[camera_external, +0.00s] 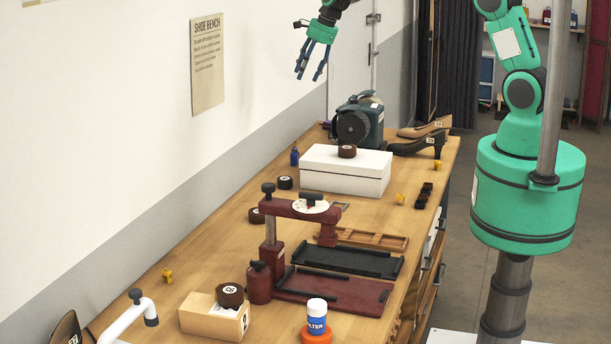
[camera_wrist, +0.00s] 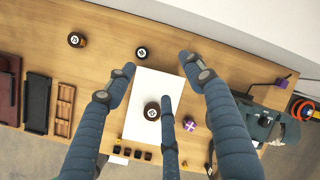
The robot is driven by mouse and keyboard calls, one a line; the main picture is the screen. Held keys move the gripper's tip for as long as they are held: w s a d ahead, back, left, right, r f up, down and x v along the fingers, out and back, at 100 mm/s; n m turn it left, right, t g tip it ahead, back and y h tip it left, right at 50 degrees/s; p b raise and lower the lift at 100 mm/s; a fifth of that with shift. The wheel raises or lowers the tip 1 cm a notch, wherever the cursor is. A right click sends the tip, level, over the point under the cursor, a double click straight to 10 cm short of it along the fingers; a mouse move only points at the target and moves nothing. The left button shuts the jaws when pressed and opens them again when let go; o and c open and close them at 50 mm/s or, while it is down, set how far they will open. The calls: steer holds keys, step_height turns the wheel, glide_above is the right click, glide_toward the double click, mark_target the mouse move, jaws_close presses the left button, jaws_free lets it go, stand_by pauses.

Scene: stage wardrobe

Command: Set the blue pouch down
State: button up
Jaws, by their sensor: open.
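My gripper (camera_external: 313,72) is high above the far end of the workbench, near the wall. Its blue fingers are spread open and hang downward, with nothing visible between them. In the wrist view my gripper (camera_wrist: 152,92) is over the white box (camera_wrist: 138,122), which has a round brown piece (camera_wrist: 152,110) on its lid. The white box (camera_external: 343,180) also shows in the external view.
A dark red press (camera_external: 270,235) with trays stands mid-bench; a wooden block (camera_external: 205,316) and a white bottle (camera_external: 316,314) are nearer. Bare wood (camera_external: 215,255) lies along the wall side.

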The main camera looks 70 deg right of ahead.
steer(key=s+a+r+n, duration=1.2)
steer(key=s+a+r, duration=0.6)
steer(key=s+r, duration=0.2)
steer(key=s+a+n, duration=0.2)
steer(key=s+n, duration=0.2)
steer(key=s, duration=0.5)
steer(key=s+a+n, duration=0.3)
steer(key=s+n, duration=0.1)
steer(key=s, duration=0.5)
steer(key=s+a+r+n+t, duration=0.1)
steer(key=s+n, duration=0.3)
steer(key=s, duration=0.5)
steer(key=shift+a+h, duration=0.3)
steer(key=shift+a, duration=0.45)
steer(key=shift+w, duration=0.1)
step_height(320, 180, down, 18)
steer(key=b, duration=1.8)
steer(key=shift+r, duration=0.1)
